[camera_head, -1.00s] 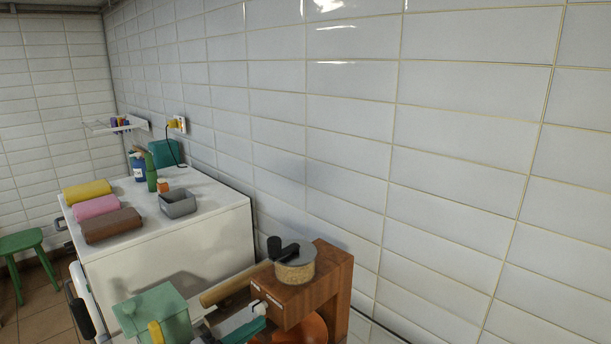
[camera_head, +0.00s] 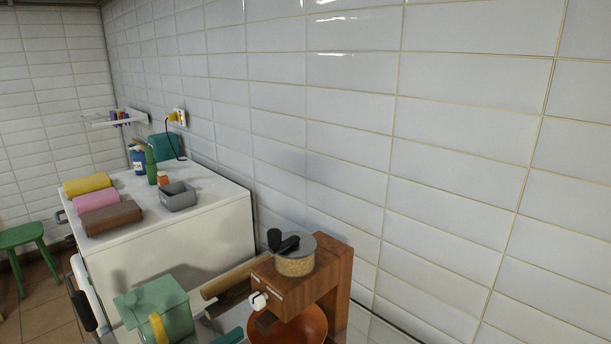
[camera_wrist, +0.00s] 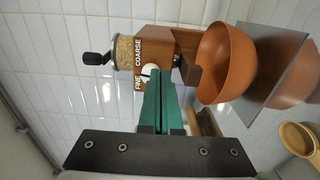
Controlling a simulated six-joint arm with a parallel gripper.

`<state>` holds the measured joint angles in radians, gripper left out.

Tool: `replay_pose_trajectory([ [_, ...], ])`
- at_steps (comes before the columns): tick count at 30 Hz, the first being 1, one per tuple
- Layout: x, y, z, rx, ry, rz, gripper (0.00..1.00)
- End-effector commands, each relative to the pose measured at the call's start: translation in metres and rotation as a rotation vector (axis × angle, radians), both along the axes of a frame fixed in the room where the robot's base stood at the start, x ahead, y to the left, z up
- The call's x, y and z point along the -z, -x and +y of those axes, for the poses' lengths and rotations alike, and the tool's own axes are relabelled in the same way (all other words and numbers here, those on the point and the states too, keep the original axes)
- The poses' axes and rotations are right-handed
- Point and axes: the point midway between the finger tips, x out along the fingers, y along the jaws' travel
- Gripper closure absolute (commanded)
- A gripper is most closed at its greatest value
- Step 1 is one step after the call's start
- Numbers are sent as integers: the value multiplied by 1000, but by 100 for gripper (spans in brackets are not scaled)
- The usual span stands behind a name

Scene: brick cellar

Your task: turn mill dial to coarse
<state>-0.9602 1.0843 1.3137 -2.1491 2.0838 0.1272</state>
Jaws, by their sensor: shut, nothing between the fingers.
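The wooden mill (camera_head: 338,272) stands at the lower middle of the head view, with a glass hopper of beans and a black crank on top. Its white dial (camera_head: 258,301) sits on the front face. In the wrist view the dial (camera_wrist: 150,70) lies between the labels FINE and COARSE, partly hidden by my fingers; its setting is hard to read. My gripper (camera_wrist: 160,78) is shut and empty, its green fingertips close to the dial; I cannot tell whether they touch. In the head view only a bit of green finger (camera_head: 230,337) shows, below the dial.
An orange-brown bowl (camera_wrist: 212,62) sits under the mill's overhang. A green canister (camera_head: 160,305) stands left of the mill. A white chest (camera_head: 175,240) behind holds rolled towels (camera_head: 88,184), a grey tray (camera_head: 177,197) and bottles. A tiled wall is close on the right.

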Motion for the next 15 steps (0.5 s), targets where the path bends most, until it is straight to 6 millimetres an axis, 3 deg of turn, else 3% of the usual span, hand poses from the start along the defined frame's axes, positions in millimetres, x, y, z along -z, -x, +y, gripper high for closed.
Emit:
replay_pose_trajectory([
  [6,-26,4,7,0,-1,-1,100],
  [15,-25,-27,-26,2,0,0,100],
])
